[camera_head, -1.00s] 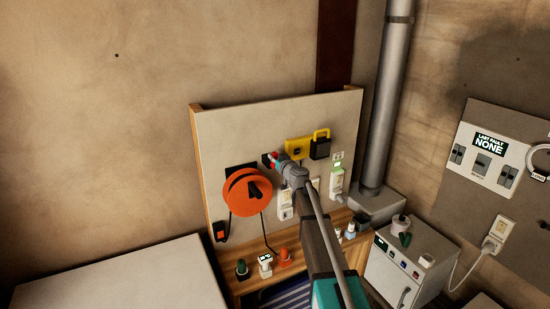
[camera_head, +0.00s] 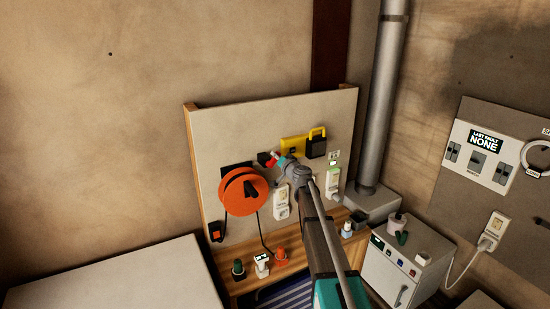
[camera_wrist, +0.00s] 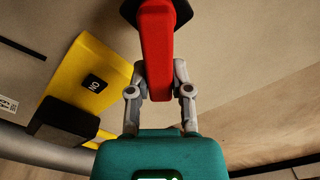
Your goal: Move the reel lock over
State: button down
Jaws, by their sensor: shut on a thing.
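A red lever (camera_wrist: 157,50) on a dark base stands between the fingers of my gripper (camera_wrist: 160,88) in the wrist view. The fingers are shut on it from both sides, near its free end. In the head view my gripper (camera_head: 279,162) is at the board, just right of and above the orange cable reel (camera_head: 243,191). Only a bit of red (camera_head: 274,157) shows at its tip, beside a small black block. The reel has a black handle on its face. My wrist partly hides the lever's mount in the head view.
Several small items stand on the wooden shelf (camera_head: 237,284). A grey pipe (camera_head: 379,120) rises at right.

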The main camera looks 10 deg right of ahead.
jog(key=shift+w+d+f+m+b, duration=0.1)
jog(key=shift+d+f+m+b, duration=0.3)
jog(key=shift+m, duration=0.95)
jog(key=shift+w+d+f+m+b, duration=0.15)
jog(key=shift+f+m+b, duration=0.35)
jog(key=shift+m, duration=0.9)
jog(key=shift+s+d+f+m+b, duration=0.1)
jog(key=shift+d+f+m+b, duration=0.35)
jog(key=shift+m, duration=0.9)
jog(key=shift+a+f, duration=0.1)
jog(key=shift+a, duration=0.1)
jog(key=c, duration=0.5)
grip_release()
jog(key=shift+w, duration=0.1)
jog(key=v, duration=1.2)
